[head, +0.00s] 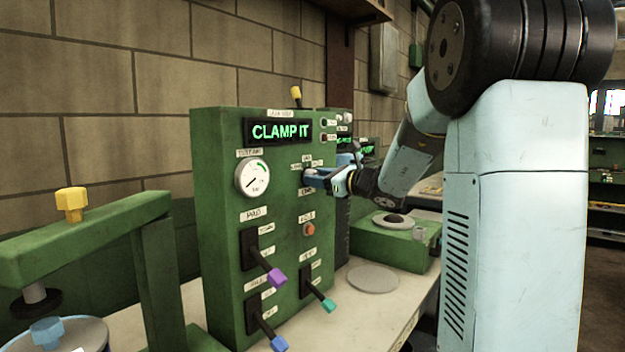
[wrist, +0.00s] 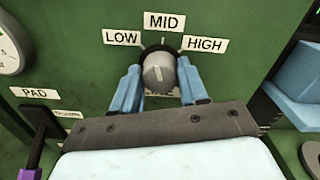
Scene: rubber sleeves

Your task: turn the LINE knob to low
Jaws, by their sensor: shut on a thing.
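The grey LINE knob (wrist: 158,73) sits on the green panel below the LOW, MID and HIGH labels. LOW is at upper left, MID at the top and HIGH at upper right. My gripper (wrist: 157,88) reaches up to the panel with its two blue fingers on either side of the knob, shut on it. The knob has a pale mark on its face, but I cannot tell its exact setting. A label under the knob is mostly hidden by the gripper. In the head view my gripper (head: 318,178) covers most of the knob.
The green panel (head: 215,220) has a lit CLAMP IT display (head: 279,131), a dial gauge (head: 252,177), a purple-tipped PAD lever (head: 277,277), blue (head: 279,343) and teal (head: 328,305) levers, and a red button (head: 309,229). A green clamp frame (head: 90,235) stands at left.

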